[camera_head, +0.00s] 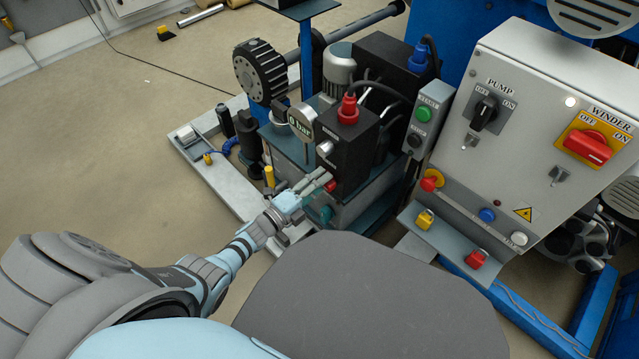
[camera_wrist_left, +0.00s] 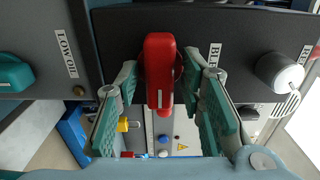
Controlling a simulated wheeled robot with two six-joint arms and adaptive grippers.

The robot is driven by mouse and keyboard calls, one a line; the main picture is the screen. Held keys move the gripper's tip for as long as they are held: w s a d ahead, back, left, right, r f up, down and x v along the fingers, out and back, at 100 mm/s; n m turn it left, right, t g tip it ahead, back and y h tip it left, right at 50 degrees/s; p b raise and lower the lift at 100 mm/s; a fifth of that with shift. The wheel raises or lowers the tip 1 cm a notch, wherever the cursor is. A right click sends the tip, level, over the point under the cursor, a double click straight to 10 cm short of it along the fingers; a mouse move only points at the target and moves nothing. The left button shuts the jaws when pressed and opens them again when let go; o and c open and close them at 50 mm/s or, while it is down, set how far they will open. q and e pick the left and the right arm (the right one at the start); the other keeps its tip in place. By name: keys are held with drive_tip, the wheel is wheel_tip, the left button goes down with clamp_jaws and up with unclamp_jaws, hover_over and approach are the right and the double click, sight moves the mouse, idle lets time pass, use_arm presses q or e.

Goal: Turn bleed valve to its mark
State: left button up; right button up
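The bleed valve is a red lever (camera_wrist_left: 159,75) on a dark block, with a partly hidden label starting "BLE" beside it in the left wrist view. It also shows as a small red piece in the head view (camera_head: 331,186). My left gripper (camera_wrist_left: 162,75) is open, with one finger on each side of the lever and a small gap seeming to remain on both sides. In the head view the gripper (camera_head: 318,183) reaches the front of the block. A gauge (camera_head: 301,123) above reads 0 bar. My right gripper is not in view.
A white knob (camera_wrist_left: 280,72) sits right of the lever and a teal knob (camera_wrist_left: 12,72) left of it. The grey control cabinet (camera_head: 540,130) with PUMP and WINDER switches stands to the right. Yellow (camera_head: 425,219) and red (camera_head: 476,259) padlocks lie on its ledge.

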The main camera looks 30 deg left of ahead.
use_arm(q)
clamp_jaws()
drive_tip(key=shift+n, duration=0.3)
drive_tip(key=n, duration=1.7)
drive_tip(key=shift+p, duration=0.3)
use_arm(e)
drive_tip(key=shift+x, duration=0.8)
use_arm(q)
drive_tip(key=shift+n, duration=0.3)
drive_tip(key=shift+f, duration=0.1)
drive_tip(key=shift+o, duration=1.8)
unclamp_jaws()
